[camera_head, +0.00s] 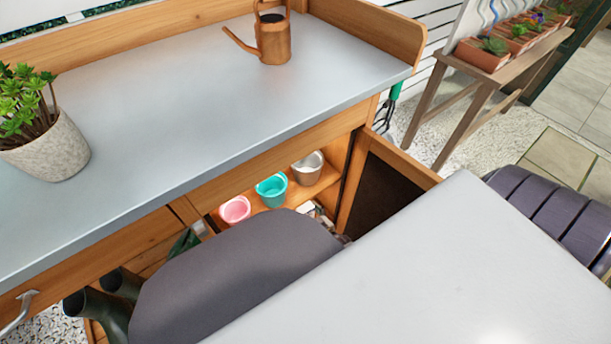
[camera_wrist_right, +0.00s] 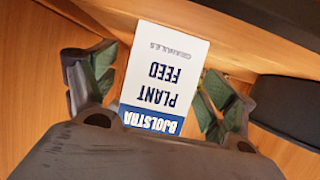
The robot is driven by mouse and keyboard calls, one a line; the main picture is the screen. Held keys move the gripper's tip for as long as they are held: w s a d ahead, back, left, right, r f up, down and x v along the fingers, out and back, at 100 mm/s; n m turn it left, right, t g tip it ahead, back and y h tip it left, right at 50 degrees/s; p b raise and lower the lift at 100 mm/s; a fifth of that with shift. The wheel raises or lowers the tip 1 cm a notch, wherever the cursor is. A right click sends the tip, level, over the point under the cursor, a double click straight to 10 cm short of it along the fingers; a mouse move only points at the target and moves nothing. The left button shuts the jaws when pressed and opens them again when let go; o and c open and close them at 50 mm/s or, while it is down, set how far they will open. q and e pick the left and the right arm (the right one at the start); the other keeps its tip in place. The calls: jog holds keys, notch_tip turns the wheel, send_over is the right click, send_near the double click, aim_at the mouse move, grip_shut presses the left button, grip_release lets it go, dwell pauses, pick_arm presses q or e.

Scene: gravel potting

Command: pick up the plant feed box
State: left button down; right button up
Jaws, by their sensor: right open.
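The plant feed box (camera_wrist_right: 165,70) is white with a blue band and shows in the right wrist view, its printing upside down. My right gripper (camera_wrist_right: 157,88) is open, with one green-padded finger on each side of the box. A gap shows at the right finger; whether the left finger touches the box I cannot tell. The wrist body hides the box's lower end in that view. In the head view my right arm covers much of the cabinet front, and I cannot make out the box there. My left gripper is not in view.
An open cabinet shelf holds a pink pot (camera_head: 235,209), a teal pot (camera_head: 271,190) and a metal pot (camera_head: 307,168). The cabinet door (camera_head: 395,185) stands open. The grey benchtop (camera_head: 200,110) carries a copper watering can (camera_head: 272,38) and a potted plant (camera_head: 48,148); its middle is clear.

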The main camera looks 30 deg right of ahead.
jog(key=shift+w+f, duration=0.25)
jog(key=shift+w, duration=0.4)
jog(key=c, duration=1.2)
